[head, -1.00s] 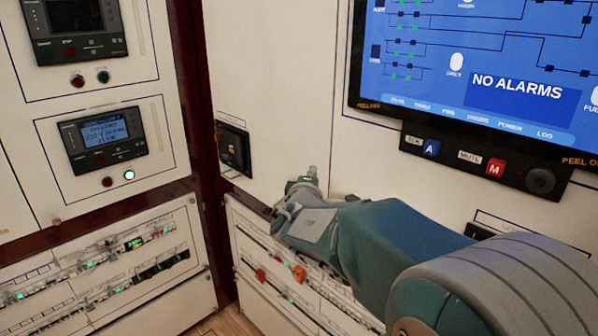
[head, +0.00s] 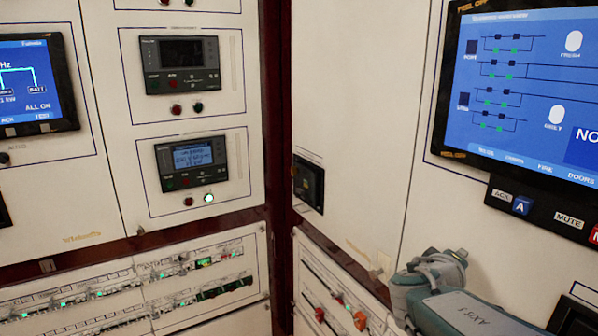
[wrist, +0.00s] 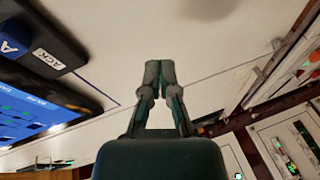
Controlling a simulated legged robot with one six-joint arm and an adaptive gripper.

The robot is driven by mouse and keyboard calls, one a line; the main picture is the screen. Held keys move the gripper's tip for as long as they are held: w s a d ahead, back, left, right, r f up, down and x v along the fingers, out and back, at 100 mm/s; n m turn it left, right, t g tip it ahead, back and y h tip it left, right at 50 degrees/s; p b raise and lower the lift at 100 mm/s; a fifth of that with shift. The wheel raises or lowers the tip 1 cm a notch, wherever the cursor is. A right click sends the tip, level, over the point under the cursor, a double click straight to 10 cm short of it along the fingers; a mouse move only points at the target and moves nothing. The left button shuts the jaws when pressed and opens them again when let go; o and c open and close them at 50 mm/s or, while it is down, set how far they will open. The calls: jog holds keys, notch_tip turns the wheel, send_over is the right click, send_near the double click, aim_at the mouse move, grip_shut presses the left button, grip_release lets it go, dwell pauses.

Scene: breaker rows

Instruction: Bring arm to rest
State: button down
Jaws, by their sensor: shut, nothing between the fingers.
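My arm (head: 465,305) shows at the lower right of the head view, folded in front of the white panel wall below the large screen. My gripper (wrist: 159,72) is in the middle of the wrist view. Its two fingers are together at the tips with nothing between them. It points at a bare stretch of white panel, and I see it touching nothing. In the head view the fingers cannot be made out clearly.
The large blue screen (head: 530,90) is at the upper right, with a button strip (head: 545,205) below it. A black switch (head: 309,184) sits near the corner. Breaker rows (head: 150,285) run along the lower left, under two small display units (head: 191,160). More breakers (head: 340,305) lie left of my arm.

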jog(key=s+a+f+m+g+y, duration=0.2)
jog(key=s+f, duration=0.1)
jog(key=s, duration=0.3)
jog(key=s+a+f+m+g+y, duration=0.1)
jog(key=s+f+m+g+y, duration=0.15)
jog(key=s, duration=0.35)
jog(key=s+a+f+m+y, duration=0.1)
jog(key=s+a+f+y, duration=0.3)
jog(key=a, duration=0.6)
jog(key=s+g+y, duration=0.1)
jog(key=s+y, duration=0.1)
jog(key=s, duration=0.1)
jog(key=shift+s+a, duration=0.2)
jog(key=shift+a, duration=0.2)
jog(key=shift+m+y, duration=0.25)
